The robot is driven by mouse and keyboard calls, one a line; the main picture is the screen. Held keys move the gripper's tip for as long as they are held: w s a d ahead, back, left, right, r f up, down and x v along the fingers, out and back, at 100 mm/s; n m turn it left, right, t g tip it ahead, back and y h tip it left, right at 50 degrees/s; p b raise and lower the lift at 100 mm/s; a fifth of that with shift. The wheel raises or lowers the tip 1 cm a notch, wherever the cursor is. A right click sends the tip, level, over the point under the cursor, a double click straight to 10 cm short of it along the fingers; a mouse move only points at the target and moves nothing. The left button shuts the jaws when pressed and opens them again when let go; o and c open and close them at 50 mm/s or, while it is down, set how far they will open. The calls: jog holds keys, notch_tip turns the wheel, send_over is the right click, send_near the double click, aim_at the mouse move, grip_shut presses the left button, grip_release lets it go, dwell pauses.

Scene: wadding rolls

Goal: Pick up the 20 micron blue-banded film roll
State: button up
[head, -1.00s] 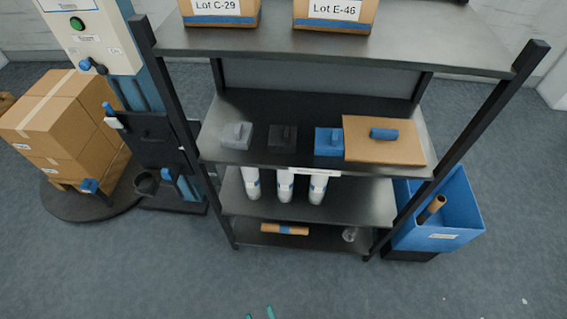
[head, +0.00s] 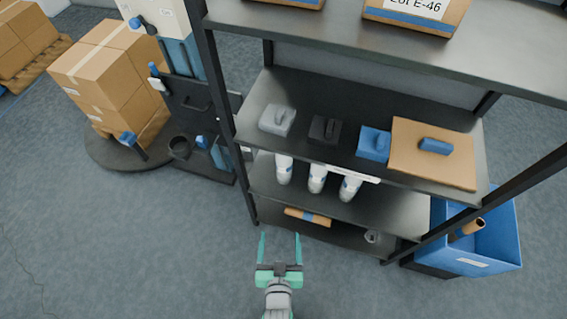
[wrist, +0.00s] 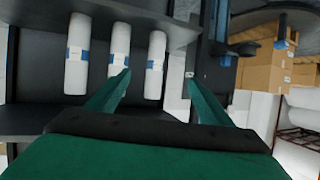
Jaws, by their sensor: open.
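Three white film rolls stand side by side on the middle shelf: the left one (head: 284,170), the middle one (head: 317,178) and the right one (head: 350,187). Each has a blue band, clear in the wrist view on the rolls (wrist: 77,52), (wrist: 119,55) and (wrist: 154,66). Their labels are too small to read, so I cannot tell which is 20 micron. My gripper (head: 280,238) is open and empty, in front of the shelf unit and apart from it. In the wrist view one roll shows between its fingertips (wrist: 157,75), beyond them.
The shelf above holds grey, black and blue dispensers and a brown sheet (head: 460,168). A brown roll (head: 308,216) with a blue band lies on the bottom shelf. A dark upright post (head: 222,110) stands left; a blue bin (head: 485,250) stands right. The floor in front is clear.

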jog(key=r+x, duration=0.1)
jog(key=x, duration=1)
jog(key=g+h, duration=0.1)
jog(key=g, duration=0.1)
send_near(283, 172)
jog(key=x, duration=0.3)
jog(key=shift+m, duration=0.4)
jog(key=x, duration=0.5)
jog(key=shift+w+d, duration=0.1)
jog(key=shift+w, duration=0.05)
jog(key=x, duration=0.4)
jog(key=shift+w+r, duration=0.25)
jog(key=shift+w, duration=0.05)
jog(key=shift+w+d+f, duration=0.15)
jog(key=shift+w+f, duration=0.15)
jog(key=c, duration=1.6)
jog(key=shift+r, duration=0.1)
jog(key=shift+c, duration=0.5)
